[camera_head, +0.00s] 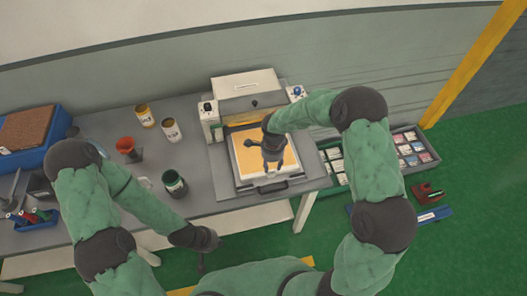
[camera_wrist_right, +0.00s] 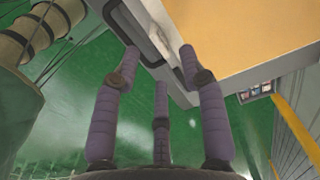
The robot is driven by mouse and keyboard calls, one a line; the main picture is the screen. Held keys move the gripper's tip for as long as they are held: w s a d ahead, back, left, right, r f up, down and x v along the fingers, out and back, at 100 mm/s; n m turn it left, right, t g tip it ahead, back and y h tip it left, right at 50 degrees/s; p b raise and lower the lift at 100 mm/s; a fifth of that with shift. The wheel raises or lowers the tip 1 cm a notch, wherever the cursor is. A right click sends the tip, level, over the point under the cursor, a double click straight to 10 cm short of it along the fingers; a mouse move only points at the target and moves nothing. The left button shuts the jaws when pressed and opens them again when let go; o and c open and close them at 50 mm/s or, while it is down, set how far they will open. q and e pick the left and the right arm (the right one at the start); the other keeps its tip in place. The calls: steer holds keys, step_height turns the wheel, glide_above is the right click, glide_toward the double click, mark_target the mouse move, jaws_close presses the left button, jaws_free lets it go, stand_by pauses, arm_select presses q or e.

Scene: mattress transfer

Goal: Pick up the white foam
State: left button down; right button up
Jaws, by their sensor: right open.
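A flat slab with an orange top and a pale white border (camera_head: 242,170) lies in the press-like machine on the table; I cannot tell whether the white part is the foam. My right gripper (camera_head: 271,161) is over the slab's top in the head view. Contact with the slab cannot be made out. My left gripper (camera_head: 201,264) hangs in front of the table's front edge, small and dark, away from the slab.
The machine (camera_head: 246,92) stands at the table's right end, with a dark handle (camera_head: 272,187) at its front. Several cans, including a dark green one (camera_head: 174,183), stand left of it. Trays of small packets (camera_head: 411,150) lie to the right.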

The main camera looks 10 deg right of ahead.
mark_target(271, 172)
steer(key=shift+s+f+p, duration=0.1)
steer(key=shift+f+p, duration=0.25)
steer(key=shift+f, duration=2.5)
steer(key=shift+c, duration=0.2)
jaws_close()
